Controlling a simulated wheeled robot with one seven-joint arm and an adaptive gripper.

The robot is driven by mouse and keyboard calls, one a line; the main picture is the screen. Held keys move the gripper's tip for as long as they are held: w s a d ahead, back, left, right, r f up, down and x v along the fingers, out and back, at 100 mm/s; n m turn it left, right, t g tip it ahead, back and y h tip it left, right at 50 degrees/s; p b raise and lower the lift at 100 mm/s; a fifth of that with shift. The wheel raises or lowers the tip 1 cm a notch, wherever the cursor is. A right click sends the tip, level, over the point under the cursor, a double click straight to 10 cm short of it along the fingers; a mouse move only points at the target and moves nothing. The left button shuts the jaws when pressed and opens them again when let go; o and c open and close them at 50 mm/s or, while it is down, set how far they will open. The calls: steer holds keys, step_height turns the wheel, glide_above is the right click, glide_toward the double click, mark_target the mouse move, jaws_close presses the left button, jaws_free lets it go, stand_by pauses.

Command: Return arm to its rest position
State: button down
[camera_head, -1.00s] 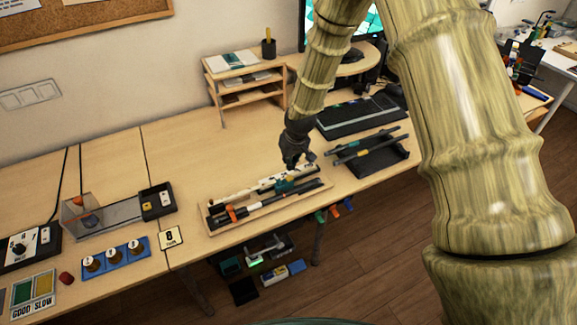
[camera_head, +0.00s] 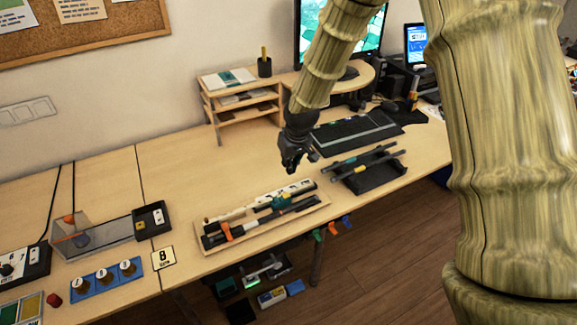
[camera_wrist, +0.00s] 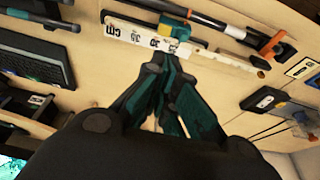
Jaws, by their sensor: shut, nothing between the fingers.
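My gripper (camera_head: 292,165) hangs at the end of my pale, bamboo-like arm, above the desk behind the wooden tray. It is shut and empty. In the wrist view its dark green and black fingers (camera_wrist: 168,92) come together at the middle. Below and in front of it, the wooden tray (camera_head: 207,251) holds rod-like parts, a white ruler (camera_head: 258,204) and an orange clip (camera_head: 226,231). The ruler also shows in the wrist view (camera_wrist: 145,38), just past the fingertips. My gripper looks apart from the tray and its contents.
A wooden shelf (camera_head: 217,122) stands behind to the left, with a keyboard (camera_head: 357,132) and monitor to the right. A black holder (camera_head: 375,177) with rods lies right of the tray. A clear box (camera_head: 92,243) and blue block (camera_head: 107,278) stand left.

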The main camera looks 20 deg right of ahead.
steer(key=shift+f, duration=0.1)
stand_by(0.6)
steer(key=s+f+g, duration=0.1)
steer(key=s+f, duration=0.9)
steer(key=f, duration=0.4)
steer(key=s+f+m, duration=0.1)
steer(key=s+f, duration=0.4)
steer(key=s, duration=0.6)
steer(key=s+d+f+g, duration=0.1)
steer(key=s+f, duration=0.4)
steer(key=s, duration=0.6)
steer(key=s+f+m+g, duration=0.1)
steer(key=s+f, duration=0.4)
steer(key=s, duration=0.7)
steer(key=shift+d+f+m+h, duration=0.2)
steer(key=shift+m+h, duration=0.1)
steer(key=shift+w, duration=0.1)
